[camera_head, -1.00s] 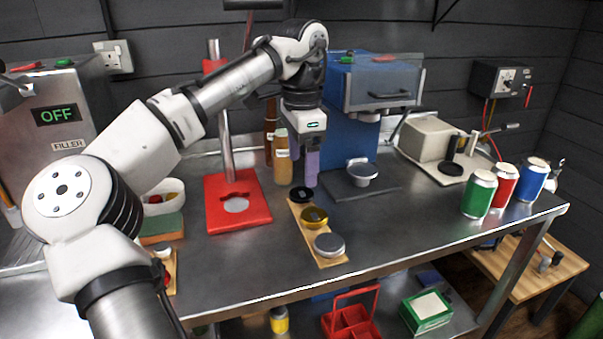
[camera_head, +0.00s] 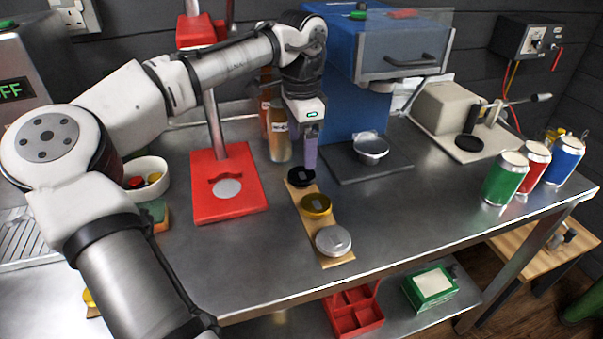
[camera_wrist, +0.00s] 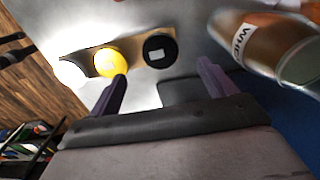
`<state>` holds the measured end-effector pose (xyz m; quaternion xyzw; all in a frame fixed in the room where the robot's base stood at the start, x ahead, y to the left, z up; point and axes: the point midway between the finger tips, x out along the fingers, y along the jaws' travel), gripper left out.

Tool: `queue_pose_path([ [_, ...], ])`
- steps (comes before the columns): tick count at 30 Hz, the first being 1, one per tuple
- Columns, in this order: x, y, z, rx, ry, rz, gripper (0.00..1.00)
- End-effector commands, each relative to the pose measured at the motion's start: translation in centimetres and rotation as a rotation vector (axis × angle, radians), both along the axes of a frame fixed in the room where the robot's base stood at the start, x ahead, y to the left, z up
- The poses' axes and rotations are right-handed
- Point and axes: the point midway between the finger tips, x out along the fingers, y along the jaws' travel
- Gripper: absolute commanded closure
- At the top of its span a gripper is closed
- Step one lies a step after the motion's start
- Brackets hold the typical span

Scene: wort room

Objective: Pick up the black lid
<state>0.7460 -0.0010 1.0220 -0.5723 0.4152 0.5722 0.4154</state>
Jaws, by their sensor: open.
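The black lid (camera_head: 301,177) lies at the far end of a narrow wooden board (camera_head: 325,259), in a row with a gold lid (camera_head: 316,205) and a silver lid (camera_head: 333,241). My gripper (camera_head: 310,157) points down close above and slightly right of the black lid in the head view. In the wrist view my gripper (camera_wrist: 165,85) has its two purple fingers spread with nothing between them. There the black lid (camera_wrist: 159,50) lies beyond the fingertips, between their lines, with a pale label on top. The gold lid (camera_wrist: 109,62) is beyond the left finger.
Bottles (camera_head: 279,131) stand close behind the black lid; a labelled one (camera_wrist: 270,45) fills the wrist view's upper right. A red press (camera_head: 228,184) stands left, a blue machine (camera_head: 350,90) behind right. Cans (camera_head: 505,178) stand at right; the table's front right is clear.

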Motion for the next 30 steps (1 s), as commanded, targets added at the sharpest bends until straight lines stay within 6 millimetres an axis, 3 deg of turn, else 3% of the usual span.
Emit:
queue_pose_path([
  [5, 0.0, 0.0, -1.2, 0.001, 0.0, -0.001, 0.17],
  [15, 0.0, 0.0, -5.8, 0.001, 0.0, -0.002, 0.17],
  [24, 0.0, 0.0, -6.4, 0.0, 0.0, -0.001, 0.17],
  [30, 0.0, 0.0, -6.4, 0.0, 0.0, -0.001, 0.43],
])
